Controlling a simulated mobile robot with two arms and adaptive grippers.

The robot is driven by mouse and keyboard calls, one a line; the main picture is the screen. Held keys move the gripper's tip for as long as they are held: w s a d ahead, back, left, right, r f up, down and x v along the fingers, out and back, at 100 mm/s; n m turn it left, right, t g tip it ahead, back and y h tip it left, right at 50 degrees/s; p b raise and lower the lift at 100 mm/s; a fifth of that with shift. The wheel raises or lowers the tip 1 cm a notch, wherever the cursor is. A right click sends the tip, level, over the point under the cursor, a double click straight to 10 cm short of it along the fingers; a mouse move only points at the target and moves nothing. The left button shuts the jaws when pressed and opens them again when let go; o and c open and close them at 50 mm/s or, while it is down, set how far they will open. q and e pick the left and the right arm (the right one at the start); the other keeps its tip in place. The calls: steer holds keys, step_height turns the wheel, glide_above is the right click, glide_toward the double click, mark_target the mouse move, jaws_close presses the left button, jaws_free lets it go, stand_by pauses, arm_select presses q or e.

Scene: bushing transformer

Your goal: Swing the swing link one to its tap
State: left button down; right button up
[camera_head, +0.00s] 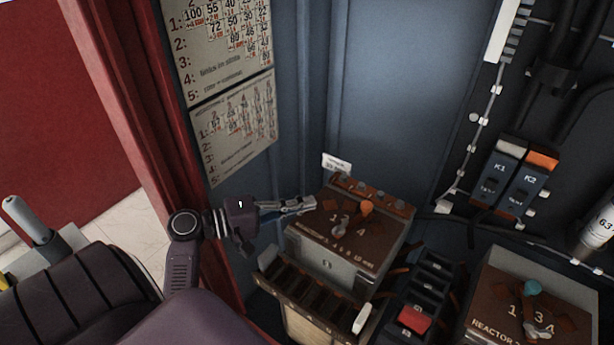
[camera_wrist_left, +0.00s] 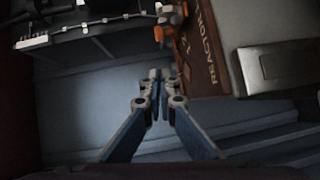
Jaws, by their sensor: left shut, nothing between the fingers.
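The swing link with an orange knob (camera_head: 366,207) sits on the brown numbered top of the near reactor box (camera_head: 345,262), in the middle of the head view. In the left wrist view the orange link (camera_wrist_left: 160,34) shows at the top, beside the brown plate (camera_wrist_left: 200,50). My left gripper (camera_head: 312,202) is shut and empty at the left edge of the box top, apart from the link. In the left wrist view its fingertips (camera_wrist_left: 160,75) are together, below the link. A second reactor box (camera_head: 505,325) at right bears a link with a teal knob (camera_head: 532,288). My right gripper is not in view.
A black slotted rack (camera_head: 310,292) stands in front of the near box. A dark block with a red switch (camera_head: 415,319) lies between the boxes. Units K1 (camera_head: 500,172) and K2 are on the wall at right. A red cabinet edge (camera_head: 165,130) stands left of my arm.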

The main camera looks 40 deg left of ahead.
mark_target(353, 220)
arm_select(q)
steer(key=x, duration=0.6)
steer(key=d, duration=0.1)
steer(key=w+d, duration=0.1)
steer(key=d, duration=0.1)
steer(key=shift+w+d+f, duration=0.15)
steer(key=shift+w, duration=0.1)
steer(key=shift+d, duration=0.3)
steer(key=shift+w+d+f, duration=0.1)
steer(key=shift+d, duration=0.1)
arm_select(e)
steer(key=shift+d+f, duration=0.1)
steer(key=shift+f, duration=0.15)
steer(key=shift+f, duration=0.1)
